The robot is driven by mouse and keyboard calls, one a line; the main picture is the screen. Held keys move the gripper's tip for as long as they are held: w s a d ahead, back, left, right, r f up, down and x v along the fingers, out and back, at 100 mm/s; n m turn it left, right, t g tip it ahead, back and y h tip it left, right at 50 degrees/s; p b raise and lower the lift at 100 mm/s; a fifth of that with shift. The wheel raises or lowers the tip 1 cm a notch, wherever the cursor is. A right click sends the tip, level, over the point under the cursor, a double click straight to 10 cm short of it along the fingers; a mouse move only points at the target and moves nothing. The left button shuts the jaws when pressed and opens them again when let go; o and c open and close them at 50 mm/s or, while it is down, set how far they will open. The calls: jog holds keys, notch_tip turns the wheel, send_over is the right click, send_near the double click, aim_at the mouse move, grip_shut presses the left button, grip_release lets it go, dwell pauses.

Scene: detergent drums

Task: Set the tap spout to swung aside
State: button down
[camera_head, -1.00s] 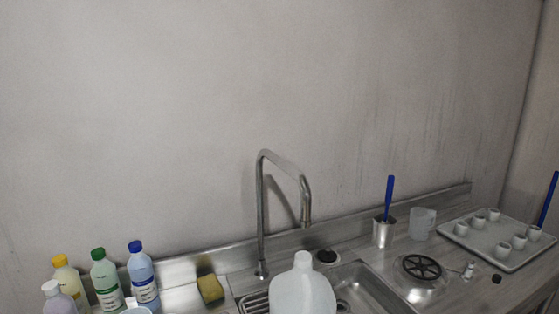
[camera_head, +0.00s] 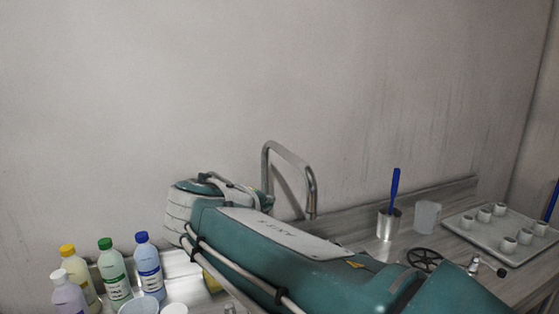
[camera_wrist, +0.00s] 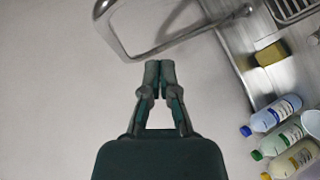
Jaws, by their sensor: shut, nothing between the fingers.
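The tap spout (camera_head: 293,159) is a bent silver tube in front of the grey wall. Its outlet end points down, over to the right of its upright. My arm hides the tap's lower part and base in the head view. The tap tube also crosses the top of the wrist view (camera_wrist: 205,30). My gripper (camera_wrist: 160,68) is shut and empty, its fingertips close to the bent tube in that picture. I cannot tell whether they touch it. In the head view my gripper is hidden behind my arm.
Several bottles (camera_head: 148,268) stand at the left. A yellow sponge (camera_wrist: 270,53) lies by the sink. A metal cup (camera_head: 388,224) with a blue-handled tool, a clear jug (camera_head: 427,216) and a tray (camera_head: 487,240) of small cups stand right. The wall is bare.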

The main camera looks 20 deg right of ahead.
jog(key=w+a+r+n+t+h, duration=0.1)
jog(key=w+a+r+t+h, duration=0.1)
jog(key=w+a+r, duration=0.1)
notch_tip(320, 180, up, 2)
jog(key=shift+w+a+r, duration=0.25)
jog(key=shift+w+a, duration=0.05)
jog(key=shift+w, duration=0.4)
send_near(285, 157)
jog(key=x, duration=0.6)
jog(key=shift+w+a, duration=0.25)
jog(key=shift+d+f, duration=0.2)
jog(key=shift+d, duration=0.35)
jog(key=shift+t, duration=0.3)
